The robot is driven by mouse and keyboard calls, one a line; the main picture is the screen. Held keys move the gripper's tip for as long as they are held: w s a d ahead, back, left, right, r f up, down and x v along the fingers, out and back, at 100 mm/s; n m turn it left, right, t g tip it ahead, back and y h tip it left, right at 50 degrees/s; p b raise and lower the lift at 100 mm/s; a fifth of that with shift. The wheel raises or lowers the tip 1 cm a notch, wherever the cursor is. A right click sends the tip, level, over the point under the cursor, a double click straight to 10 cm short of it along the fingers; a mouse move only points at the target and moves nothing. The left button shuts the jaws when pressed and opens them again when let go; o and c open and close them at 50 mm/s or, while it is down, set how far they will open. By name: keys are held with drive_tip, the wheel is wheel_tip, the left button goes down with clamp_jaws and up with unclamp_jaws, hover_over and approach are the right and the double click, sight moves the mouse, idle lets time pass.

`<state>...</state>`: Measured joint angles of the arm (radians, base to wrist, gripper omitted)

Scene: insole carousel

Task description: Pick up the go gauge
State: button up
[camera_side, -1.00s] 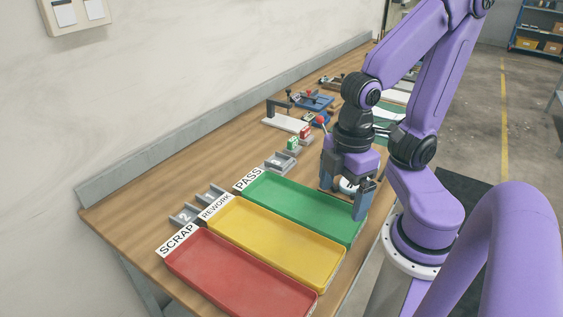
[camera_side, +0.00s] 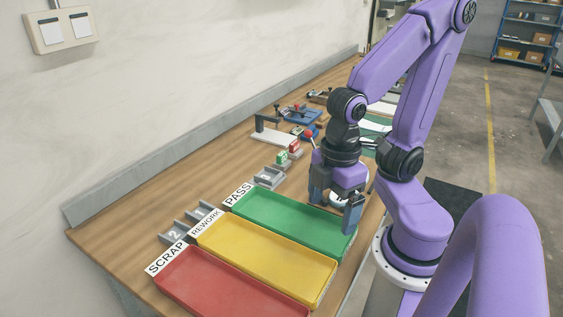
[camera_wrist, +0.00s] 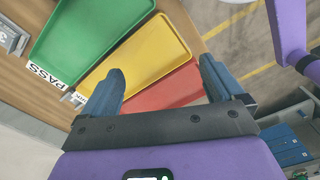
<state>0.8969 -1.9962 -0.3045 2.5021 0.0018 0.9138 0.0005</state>
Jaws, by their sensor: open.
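A small green block (camera_side: 283,157) stands on the bench in the side view, with a red block (camera_side: 295,147) just behind it. The green one looks like the go gauge, but it is too small to read its marking. My gripper (camera_side: 335,204) is open and empty, to the right of these blocks, above the far right end of the green tray. In the wrist view my gripper (camera_wrist: 162,68) has its two blue fingers well apart with nothing between them. Neither block can be made out in the wrist view.
Green PASS (camera_side: 290,220), yellow REWORK (camera_side: 265,249) and red SCRAP (camera_side: 225,283) trays lie along the bench front. Grey holders (camera_side: 268,178) stand beside them. A white-based fixture (camera_side: 272,134) and a blue one (camera_side: 301,114) stand farther back. Bare wood lies left of the holders.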

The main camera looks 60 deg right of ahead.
drive_tip(key=shift+c, duration=1)
